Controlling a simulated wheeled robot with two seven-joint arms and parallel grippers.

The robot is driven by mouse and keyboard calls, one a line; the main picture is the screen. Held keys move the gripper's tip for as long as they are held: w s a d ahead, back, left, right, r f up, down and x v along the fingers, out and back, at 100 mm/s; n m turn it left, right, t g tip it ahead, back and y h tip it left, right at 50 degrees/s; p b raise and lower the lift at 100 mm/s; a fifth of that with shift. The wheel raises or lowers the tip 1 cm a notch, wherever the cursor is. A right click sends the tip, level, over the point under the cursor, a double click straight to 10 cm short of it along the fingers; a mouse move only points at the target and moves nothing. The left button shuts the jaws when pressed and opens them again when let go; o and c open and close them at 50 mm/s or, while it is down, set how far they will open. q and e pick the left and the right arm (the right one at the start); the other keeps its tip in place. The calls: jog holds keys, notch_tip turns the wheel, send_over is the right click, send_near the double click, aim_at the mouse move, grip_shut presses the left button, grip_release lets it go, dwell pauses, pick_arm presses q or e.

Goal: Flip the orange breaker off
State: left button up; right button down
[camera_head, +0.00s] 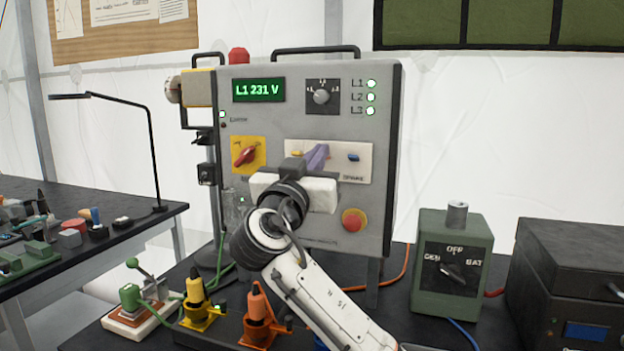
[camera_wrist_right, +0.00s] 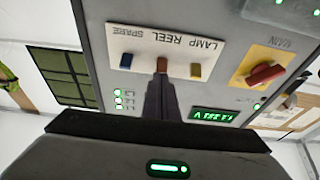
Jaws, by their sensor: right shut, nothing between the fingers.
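The orange breaker (camera_wrist_right: 162,65) is the middle of three small switches on a white plate (camera_wrist_right: 143,42), under the label REEL in the right wrist view. A yellow breaker (camera_wrist_right: 195,72) labelled LAMP and a blue breaker (camera_wrist_right: 126,60) labelled SPARE flank it. My right gripper (camera_wrist_right: 161,80) is shut and empty, its fingertips pointing at the orange breaker; I cannot tell whether they touch it. In the head view the right gripper (camera_head: 318,150) covers the orange breaker, while the yellow (camera_head: 297,154) and blue (camera_head: 353,158) ones show. My left gripper is not in view.
The grey panel (camera_head: 380,110) also carries a red rotary main switch (camera_head: 246,154), a selector knob (camera_head: 321,96) and a red push button (camera_head: 354,220). A green switch box (camera_head: 450,275) stands at right. Orange and yellow connectors (camera_head: 258,310) stand on the bench at front left.

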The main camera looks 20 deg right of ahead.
jog(key=f+b+v, duration=0.1)
jog(key=b+v, duration=0.2)
jog(key=v, duration=0.7)
jog(key=shift+f, duration=0.15)
jog(key=shift+s, duration=0.1)
dwell(0.4)
